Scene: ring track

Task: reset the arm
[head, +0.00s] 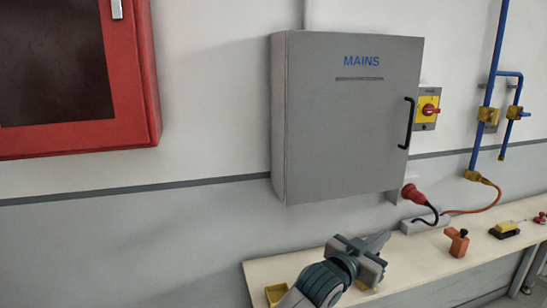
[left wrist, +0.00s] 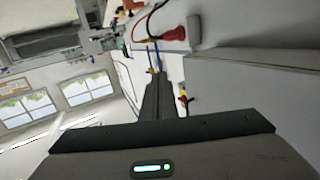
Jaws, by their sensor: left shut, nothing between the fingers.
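My right gripper is in neither view.
The grey MAINS cabinet (head: 335,125) is closed, with a black handle (head: 409,123). A red plug (head: 413,194), an orange clamp-like item (head: 457,242) and a yellow-black item (head: 504,230) are at the bench (head: 420,262). A red wall box (head: 135,85) hangs left.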

